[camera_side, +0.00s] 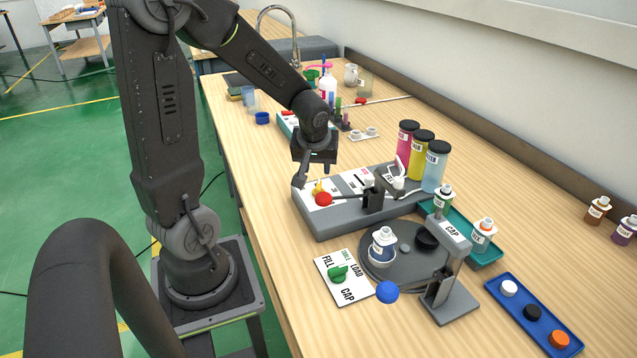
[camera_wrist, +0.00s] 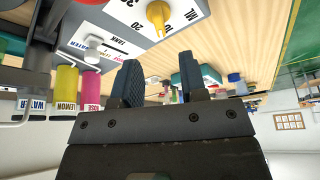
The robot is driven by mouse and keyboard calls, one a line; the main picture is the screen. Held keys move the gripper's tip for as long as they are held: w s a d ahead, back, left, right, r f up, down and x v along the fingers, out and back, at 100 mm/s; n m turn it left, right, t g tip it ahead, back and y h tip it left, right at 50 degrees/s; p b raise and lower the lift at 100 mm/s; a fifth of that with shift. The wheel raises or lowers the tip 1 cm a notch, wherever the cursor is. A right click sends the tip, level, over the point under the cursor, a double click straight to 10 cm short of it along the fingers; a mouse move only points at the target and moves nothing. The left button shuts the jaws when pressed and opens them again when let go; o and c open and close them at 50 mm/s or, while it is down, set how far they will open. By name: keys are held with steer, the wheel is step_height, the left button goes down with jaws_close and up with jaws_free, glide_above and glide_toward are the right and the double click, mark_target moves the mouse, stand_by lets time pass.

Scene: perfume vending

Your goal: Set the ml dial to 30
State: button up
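The ml dial is a yellow knob (camera_side: 318,187) on the white top panel of the grey dispenser (camera_side: 340,220), beside a red button (camera_side: 323,199). In the wrist view the yellow dial (camera_wrist: 158,16) is at the top edge, with the ML label and printed numbers around it. Its narrow end points down in that view, but I cannot tell which number it marks. My gripper (camera_side: 316,172) is above the dial end of the panel in the side view. In the wrist view its two dark fingers (camera_wrist: 158,72) are apart with nothing between them. The dial appears apart from them.
Pink, yellow and blue bottles (camera_side: 422,155) stand behind the dispenser. A grey turntable (camera_side: 405,268) with a bottle, the CAP press (camera_side: 450,228) and a green-knob panel (camera_side: 343,277) are in front. A blue tray (camera_side: 533,318) holds caps at the right.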

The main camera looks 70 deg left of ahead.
mark_target(319, 184)
steer(key=x, duration=0.8)
steer(key=shift+f, duration=0.2)
jaws_close()
